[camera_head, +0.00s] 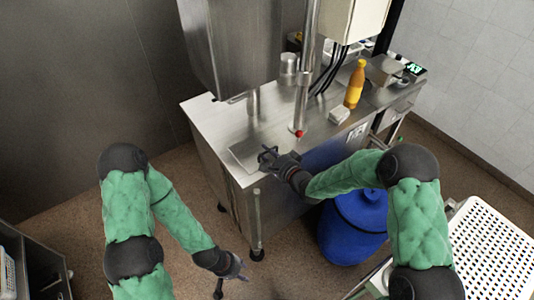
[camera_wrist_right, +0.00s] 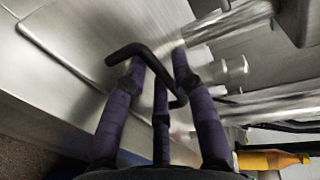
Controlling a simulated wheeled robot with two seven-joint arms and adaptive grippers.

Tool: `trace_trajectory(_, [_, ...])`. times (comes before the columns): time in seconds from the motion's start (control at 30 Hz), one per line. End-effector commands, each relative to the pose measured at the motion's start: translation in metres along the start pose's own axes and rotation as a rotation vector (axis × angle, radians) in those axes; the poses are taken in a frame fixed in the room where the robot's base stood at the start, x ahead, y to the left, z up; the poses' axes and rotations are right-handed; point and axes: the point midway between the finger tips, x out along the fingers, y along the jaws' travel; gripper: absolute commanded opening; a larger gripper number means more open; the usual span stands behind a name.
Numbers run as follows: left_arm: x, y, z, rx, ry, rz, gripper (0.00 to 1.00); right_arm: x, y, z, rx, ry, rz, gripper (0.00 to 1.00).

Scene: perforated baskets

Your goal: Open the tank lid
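The tank lid is a flat square steel panel (camera_head: 248,157) in the top of the steel bench. It lies flat, and its rounded edge (camera_wrist_right: 62,62) shows in the right wrist view. A black bent bar handle (camera_wrist_right: 126,51) stands above it. My right gripper (camera_head: 268,157) is at the handle, with its purple fingers (camera_wrist_right: 158,62) spread on both sides of the bar. There is space between the fingertips, so it looks open around the bar. My left gripper (camera_head: 238,272) hangs low over the floor, left of the bench, with its fingers spread and empty.
A steel column with a red knob (camera_head: 299,134) rises behind the lid. An orange bottle (camera_head: 355,85) and a small white block (camera_head: 340,115) stand farther right. A blue barrel (camera_head: 352,225) stands before the bench. A white perforated basket (camera_head: 495,250) is at lower right.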

Motion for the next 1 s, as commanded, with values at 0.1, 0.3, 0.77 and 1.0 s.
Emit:
trace_trajectory(0.1, [0.0005, -0.0002, -0.0001, 0.0, 0.0, 0.0, 0.4, 0.0045, 0.0007, 0.0002, 0.001, 0.0, 0.001, 0.27])
trace_trajectory(0.3, [0.0004, -0.0001, -0.0002, 0.0, 0.0, 0.0, 0.4, 0.005, 0.0004, 0.0001, 0.001, 0.0, 0.001, 0.27])
trace_trajectory(0.77, [-0.0013, 0.0005, -0.0001, 0.0, 0.0, 0.0, 0.4, 0.0047, -0.0008, 0.0002, 0.001, 0.0, 0.006, 0.0])
trace_trajectory(1.0, [-0.0076, 0.0027, 0.0001, 0.0, 0.0, 0.0, 0.4, 0.005, -0.0052, 0.0002, 0.0, 0.0, 0.031, 0.0])
